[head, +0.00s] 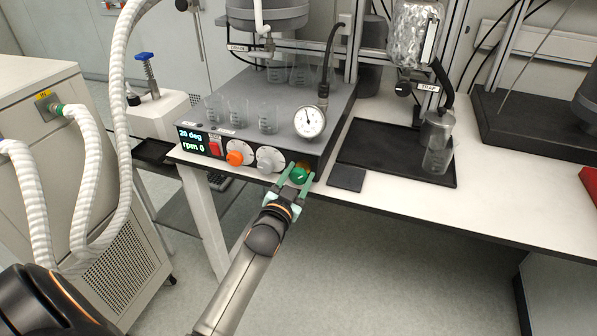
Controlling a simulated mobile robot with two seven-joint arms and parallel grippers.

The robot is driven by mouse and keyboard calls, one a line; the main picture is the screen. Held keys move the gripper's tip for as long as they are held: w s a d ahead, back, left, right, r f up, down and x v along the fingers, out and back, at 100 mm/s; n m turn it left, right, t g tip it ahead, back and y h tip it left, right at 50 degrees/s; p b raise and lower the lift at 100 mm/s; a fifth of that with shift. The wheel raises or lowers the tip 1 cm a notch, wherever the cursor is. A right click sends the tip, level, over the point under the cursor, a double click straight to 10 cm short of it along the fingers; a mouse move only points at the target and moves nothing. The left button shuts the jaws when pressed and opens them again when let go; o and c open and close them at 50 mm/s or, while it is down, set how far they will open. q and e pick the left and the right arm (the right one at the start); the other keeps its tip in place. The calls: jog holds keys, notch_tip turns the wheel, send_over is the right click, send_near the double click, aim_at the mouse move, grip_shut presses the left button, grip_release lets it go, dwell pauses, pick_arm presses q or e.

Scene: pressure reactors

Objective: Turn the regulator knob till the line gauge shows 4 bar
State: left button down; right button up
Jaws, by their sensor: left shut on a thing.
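The regulator knob is a green knob (299,175) at the right end of the reactor's front panel, beside a grey knob (269,159) and an orange knob (236,157). My left gripper (298,178) has its teal fingers on either side of the green knob and is shut on it. The line gauge (309,122) is a round white dial above the green knob. Its dark needle points up and slightly left, but its numbers are too small to read. My right gripper is not in view.
A display (190,141) reads 20 deg and rpm 0. Several glass beakers (238,112) stand on the reactor's base. A black tray (385,157) with a metal cylinder and beaker lies to the right. White hoses (88,170) hang at the left.

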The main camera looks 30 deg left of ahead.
pick_arm(q)
jog(key=shift+r+m, duration=0.15)
jog(key=shift+m, duration=0.15)
dwell(0.4)
jog(key=c, duration=0.7)
grip_release()
jog(key=o, duration=0.4)
jog(key=shift+o, duration=0.2)
jog(key=shift+f, duration=0.2)
